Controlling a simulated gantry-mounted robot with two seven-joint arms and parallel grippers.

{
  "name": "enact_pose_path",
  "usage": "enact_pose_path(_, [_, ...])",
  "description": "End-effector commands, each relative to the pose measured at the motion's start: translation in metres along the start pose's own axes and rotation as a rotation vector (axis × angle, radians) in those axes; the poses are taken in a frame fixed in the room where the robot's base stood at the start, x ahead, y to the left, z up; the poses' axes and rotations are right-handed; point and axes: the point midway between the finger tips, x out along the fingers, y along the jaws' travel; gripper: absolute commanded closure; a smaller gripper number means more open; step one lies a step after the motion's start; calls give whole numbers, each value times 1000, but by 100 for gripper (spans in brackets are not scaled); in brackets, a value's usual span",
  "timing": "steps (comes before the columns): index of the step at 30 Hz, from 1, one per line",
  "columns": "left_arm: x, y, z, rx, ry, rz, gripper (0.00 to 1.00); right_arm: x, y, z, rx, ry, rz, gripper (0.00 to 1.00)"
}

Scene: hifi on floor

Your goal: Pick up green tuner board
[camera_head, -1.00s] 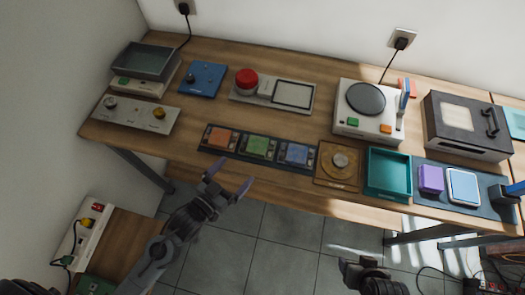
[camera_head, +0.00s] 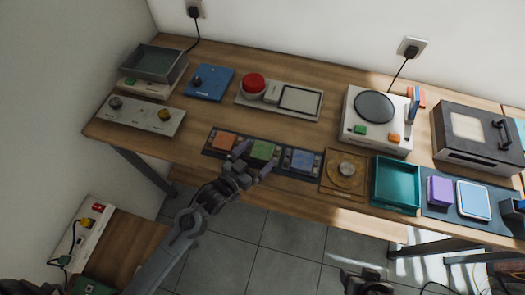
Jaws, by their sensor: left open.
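The green tuner board (camera_head: 264,150) lies in the middle slot of a dark tray (camera_head: 284,168) near the table's front edge. An orange board (camera_head: 224,142) lies to its left and a blue board (camera_head: 302,160) to its right. My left gripper (camera_head: 252,159) is open, with its purple-grey fingers at either side of the green board's near part. I cannot tell whether they touch it. The gripper's body hides part of the tray's front edge. My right gripper (camera_head: 366,282) is partly in view at the bottom, away from the table; its jaws are unclear.
A brown plate with a round knob (camera_head: 346,170) and a teal bin (camera_head: 397,184) stand right of the tray. Behind are a red button (camera_head: 253,83), a blue panel (camera_head: 209,82) and a white turntable (camera_head: 376,118). Wood between the tray and back devices is clear.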

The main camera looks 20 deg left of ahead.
Motion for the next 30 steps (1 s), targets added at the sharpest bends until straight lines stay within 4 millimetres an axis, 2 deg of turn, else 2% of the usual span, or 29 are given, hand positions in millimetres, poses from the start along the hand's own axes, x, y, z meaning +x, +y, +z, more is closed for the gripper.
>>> enact_pose_path(3, [8, 0, 0, 1, 0, 0, 0, 1, 0, 0, 0, 0, 0, 37])
enact_pose_path(11, [8, 0, 0, 1, -1, 1, 2, 1, 1, 1, -3, -1, 2, 37])
enact_pose_path(22, [8, 0, 0, 1, -1, 0, 58, 2, 2, 1, -10, -3, 8, 37])
enact_pose_path(30, [8, 0, -1, 1, 0, 0, 61, 2, 2, 1, -8, -2, 6, 37])
